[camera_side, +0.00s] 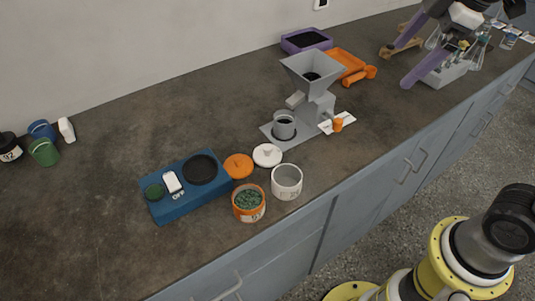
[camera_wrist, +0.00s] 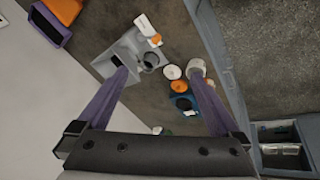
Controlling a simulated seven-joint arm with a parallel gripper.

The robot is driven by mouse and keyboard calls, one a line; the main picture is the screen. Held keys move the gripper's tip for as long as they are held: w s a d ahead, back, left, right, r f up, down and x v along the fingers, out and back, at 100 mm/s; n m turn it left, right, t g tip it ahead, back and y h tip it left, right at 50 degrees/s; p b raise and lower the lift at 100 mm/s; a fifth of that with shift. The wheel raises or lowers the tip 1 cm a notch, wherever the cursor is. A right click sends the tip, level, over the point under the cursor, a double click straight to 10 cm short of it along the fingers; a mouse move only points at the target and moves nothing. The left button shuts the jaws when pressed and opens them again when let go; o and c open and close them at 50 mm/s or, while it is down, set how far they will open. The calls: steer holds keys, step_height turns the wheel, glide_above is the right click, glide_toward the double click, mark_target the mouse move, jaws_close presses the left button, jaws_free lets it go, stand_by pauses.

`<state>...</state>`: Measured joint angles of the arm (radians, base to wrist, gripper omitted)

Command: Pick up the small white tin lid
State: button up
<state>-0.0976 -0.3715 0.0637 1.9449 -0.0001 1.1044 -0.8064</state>
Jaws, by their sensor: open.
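The small white tin lid (camera_side: 267,155) lies flat on the dark counter, with a knob on top. It lies between the orange lid (camera_side: 238,166) and the grey hopper machine, just behind the open white tin (camera_side: 286,182). In the wrist view the white lid (camera_wrist: 172,72) shows small and far off, between the finger tips in the picture. My gripper (camera_side: 403,64) has purple fingers spread apart with nothing between them. It is raised at the far right end of the counter, well away from the lid. The orange tin (camera_side: 249,203) holds green granules.
A blue device (camera_side: 187,196) marked OFF stands left of the lids. The grey hopper machine (camera_side: 312,88) stands between my gripper and the lid. Beyond it are an orange tray (camera_side: 345,62) and a purple bin (camera_side: 305,41). Glassware in a rack (camera_side: 447,73) is near my gripper.

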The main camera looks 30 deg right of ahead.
steer(key=w+a+f+n+g, duration=0.2)
steer(key=w+a+n, duration=0.3)
steer(key=w, duration=0.5)
steer(key=n+g, duration=0.3)
glide_above(267, 147)
steer(key=f, duration=2)
steer(key=shift+s+d+f, duration=0.15)
steer(key=shift+d+f, duration=0.05)
steer(key=shift+d, duration=0.15)
steer(key=shift+a+f, duration=0.2)
steer(key=shift+f, duration=1.45)
steer(key=shift+a+f, duration=0.15)
steer(key=shift+f, duration=1.45)
steer(key=shift+c, duration=0.2)
steer(key=c, duration=1)
